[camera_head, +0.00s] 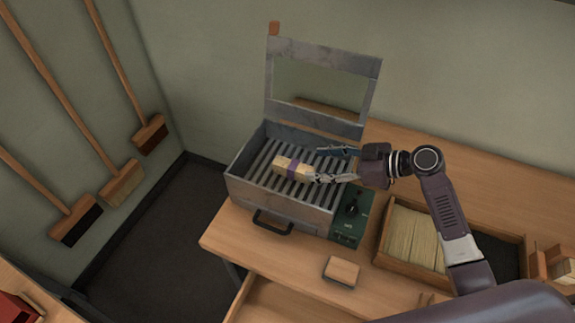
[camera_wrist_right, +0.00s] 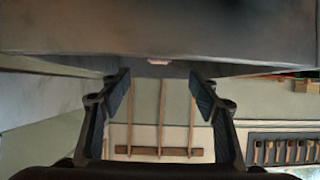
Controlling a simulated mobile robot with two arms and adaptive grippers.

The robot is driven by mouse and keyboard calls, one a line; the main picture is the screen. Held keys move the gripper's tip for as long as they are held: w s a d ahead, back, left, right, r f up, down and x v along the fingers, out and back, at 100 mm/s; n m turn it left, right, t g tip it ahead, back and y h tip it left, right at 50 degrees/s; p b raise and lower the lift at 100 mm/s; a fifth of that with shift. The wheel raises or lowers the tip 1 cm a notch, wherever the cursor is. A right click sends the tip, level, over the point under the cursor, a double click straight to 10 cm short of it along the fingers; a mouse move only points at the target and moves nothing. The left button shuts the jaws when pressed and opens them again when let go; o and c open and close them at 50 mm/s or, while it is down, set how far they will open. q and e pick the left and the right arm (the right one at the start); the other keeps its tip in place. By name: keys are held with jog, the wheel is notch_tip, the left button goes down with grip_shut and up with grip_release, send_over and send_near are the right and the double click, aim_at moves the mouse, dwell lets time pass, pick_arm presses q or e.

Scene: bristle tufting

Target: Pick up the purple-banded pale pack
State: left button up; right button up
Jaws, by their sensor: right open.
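The purple-banded pale pack (camera_head: 283,164) lies on the dark slatted bed of an open metal box (camera_head: 280,205), its purple band around the middle. My right gripper (camera_head: 317,165) reaches in from the right over the slats, at the pack's right end. Its two fingers are spread apart, and I cannot tell whether they touch the pack. In the right wrist view the gripper (camera_wrist_right: 162,90) is open, with no pack clearly seen between its fingers. My left gripper is not in view.
The box's framed lid (camera_head: 322,55) stands raised behind the slats. A green control panel (camera_head: 350,212) with a knob is at its right. A small wooden block (camera_head: 341,271) and a tray of pale bristles (camera_head: 392,257) lie on the bench. Brooms (camera_head: 120,183) hang on the left wall.

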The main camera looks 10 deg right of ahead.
aim_at(296, 166)
jog(key=shift+w+a+f+b, duration=0.2)
jog(key=shift+w+f+b, duration=0.15)
jog(key=shift+w+f, duration=0.35)
jog(key=shift+p+x, duration=0.4)
jog(key=shift+x, duration=0.6)
jog(key=p+x, duration=0.1)
jog(key=x, duration=0.1)
jog(key=p+x, duration=0.1)
jog(key=x, duration=0.2)
jog(key=shift+s+a+p, duration=0.25)
jog(key=shift+s+p, duration=0.05)
jog(key=shift+s, duration=0.05)
jog(key=shift+w+a+f, duration=0.2)
jog(key=shift+f, duration=0.15)
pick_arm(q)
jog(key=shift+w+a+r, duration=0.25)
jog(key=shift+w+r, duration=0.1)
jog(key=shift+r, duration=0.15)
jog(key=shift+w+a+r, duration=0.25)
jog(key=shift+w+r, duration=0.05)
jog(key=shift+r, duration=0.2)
pick_arm(e)
jog(key=shift+c, duration=0.3)
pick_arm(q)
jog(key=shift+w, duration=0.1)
pick_arm(e)
jog(key=shift+r, duration=0.1)
jog(key=c, duration=1.2)
